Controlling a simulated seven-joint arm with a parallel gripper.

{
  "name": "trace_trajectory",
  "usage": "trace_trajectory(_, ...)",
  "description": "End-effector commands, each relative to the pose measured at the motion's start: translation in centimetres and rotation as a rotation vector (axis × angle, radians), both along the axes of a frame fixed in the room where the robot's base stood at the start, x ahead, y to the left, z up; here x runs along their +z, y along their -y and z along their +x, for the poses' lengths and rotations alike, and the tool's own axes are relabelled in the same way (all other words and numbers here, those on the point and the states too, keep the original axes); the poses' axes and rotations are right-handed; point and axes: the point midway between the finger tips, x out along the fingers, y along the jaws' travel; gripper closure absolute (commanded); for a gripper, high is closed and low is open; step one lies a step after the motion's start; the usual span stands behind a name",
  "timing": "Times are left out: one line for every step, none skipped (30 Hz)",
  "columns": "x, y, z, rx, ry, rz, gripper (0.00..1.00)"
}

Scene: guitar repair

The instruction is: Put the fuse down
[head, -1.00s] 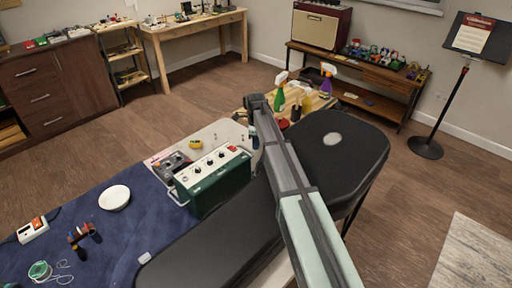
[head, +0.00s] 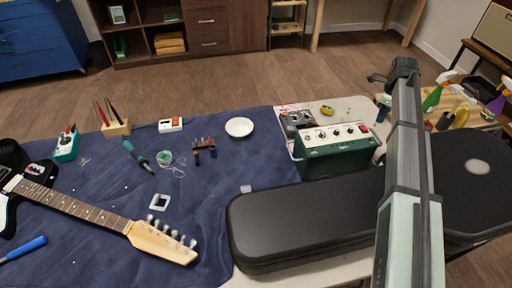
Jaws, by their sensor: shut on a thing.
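My arm (head: 408,150) reaches from the bottom right up to a dark far joint beside the green amplifier. I cannot make out my gripper's fingers; they are hidden or too small to tell. I cannot make out a fuse anywhere in the head view. The blue cloth (head: 90,165) covers the left and middle of the workbench.
A green amplifier box (head: 340,150), a black case (head: 300,215) and a white bowl (head: 239,127) stand on the bench. A guitar (head: 85,210) lies at the left. Small tools (head: 205,148) lie mid-cloth, with bare cloth between things.

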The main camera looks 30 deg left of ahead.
Motion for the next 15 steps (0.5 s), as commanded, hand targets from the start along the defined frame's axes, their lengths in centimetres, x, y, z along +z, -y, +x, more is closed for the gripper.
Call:
trace_trajectory(0.0, -1.9, -0.5, 0.024, 0.000, 0.000, 1.00)
trace_trajectory(0.0, -3.1, -0.8, 0.039, 0.000, 0.000, 1.00)
trace_trajectory(0.0, -4.5, -1.2, 0.057, 0.000, 0.000, 1.00)
trace_trajectory(0.0, -5.7, -1.6, 0.071, 0.000, 0.000, 1.00)
trace_trajectory(0.0, -6.7, -1.9, 0.085, 0.000, 0.000, 1.00)
trace_trajectory(-0.1, -8.2, -2.4, 0.104, 0.000, 0.000, 1.00)
trace_trajectory(-0.1, -9.3, -2.7, 0.117, 0.000, 0.000, 1.00)
trace_trajectory(-0.1, -10.4, -3.1, 0.131, 0.000, 0.000, 1.00)
trace_trajectory(-0.1, -11.8, -3.6, 0.149, 0.000, 0.000, 1.00)
trace_trajectory(-0.1, -12.9, -4.1, 0.164, 0.000, 0.000, 1.00)
trace_trajectory(-0.1, -14.0, -4.5, 0.177, -0.001, 0.000, 1.00)
trace_trajectory(-0.1, -15.4, -5.0, 0.196, -0.001, 0.000, 1.00)
trace_trajectory(-0.1, -16.5, -5.4, 0.210, -0.001, 0.000, 1.00)
trace_trajectory(-0.1, -17.5, -5.9, 0.223, -0.001, 0.000, 1.00)
trace_trajectory(-0.1, -18.9, -6.5, 0.242, -0.001, 0.000, 1.00)
